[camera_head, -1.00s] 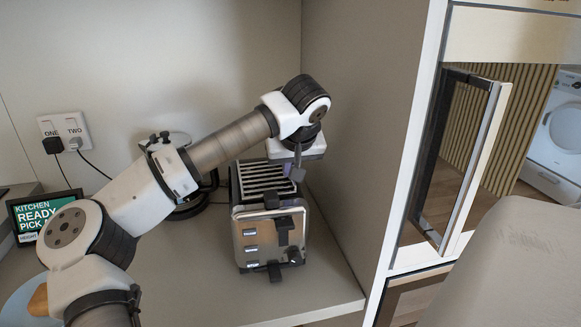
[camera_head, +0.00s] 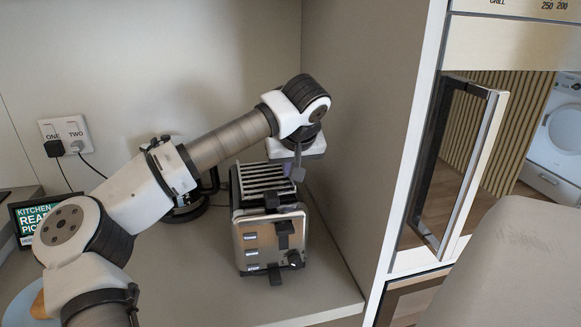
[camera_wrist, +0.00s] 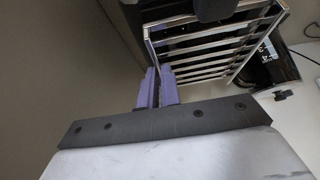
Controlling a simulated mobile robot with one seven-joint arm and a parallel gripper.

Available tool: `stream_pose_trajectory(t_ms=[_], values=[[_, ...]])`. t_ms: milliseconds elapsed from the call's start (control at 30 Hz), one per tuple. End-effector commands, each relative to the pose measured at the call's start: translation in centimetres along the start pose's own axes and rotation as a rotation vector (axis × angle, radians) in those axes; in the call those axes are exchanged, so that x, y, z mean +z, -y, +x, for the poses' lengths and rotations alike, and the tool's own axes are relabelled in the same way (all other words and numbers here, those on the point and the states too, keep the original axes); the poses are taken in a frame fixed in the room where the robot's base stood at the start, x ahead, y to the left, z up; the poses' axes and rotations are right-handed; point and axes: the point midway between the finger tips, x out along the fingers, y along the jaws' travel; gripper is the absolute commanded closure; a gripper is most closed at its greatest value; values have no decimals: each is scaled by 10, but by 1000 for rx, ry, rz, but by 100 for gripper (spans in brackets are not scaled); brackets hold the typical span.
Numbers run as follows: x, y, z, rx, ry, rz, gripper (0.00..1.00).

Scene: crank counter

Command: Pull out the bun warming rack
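The bun warming rack (camera_head: 262,181) is a frame of metal bars on top of the toaster (camera_head: 254,245), close to the side panel. In the wrist view the rack (camera_wrist: 212,55) runs across the upper middle. My gripper (camera_head: 298,174) points down at the rack's right edge. In the wrist view its purple fingers (camera_wrist: 158,87) are close together around the rack's near corner rail, apparently shut on it. The exact contact is partly hidden between the fingers. The rack appears raised slightly above the toaster's top.
A tall side panel (camera_head: 352,140) stands close to the right of the toaster. A dark round appliance (camera_head: 190,210) is behind my arm. Wall sockets (camera_head: 66,134) with cables and a display (camera_head: 30,219) are at the left. The counter (camera_head: 215,285) in front is clear.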

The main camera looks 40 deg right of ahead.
Motion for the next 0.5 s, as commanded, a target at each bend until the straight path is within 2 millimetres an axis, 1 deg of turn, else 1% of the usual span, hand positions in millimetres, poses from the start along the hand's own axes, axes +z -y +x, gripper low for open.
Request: stream_pose_trajectory(t_ms=[300,500], values=[[-1,0,-1,1,-2,0,100],[-5,0,-8,0,-3,0,100]])
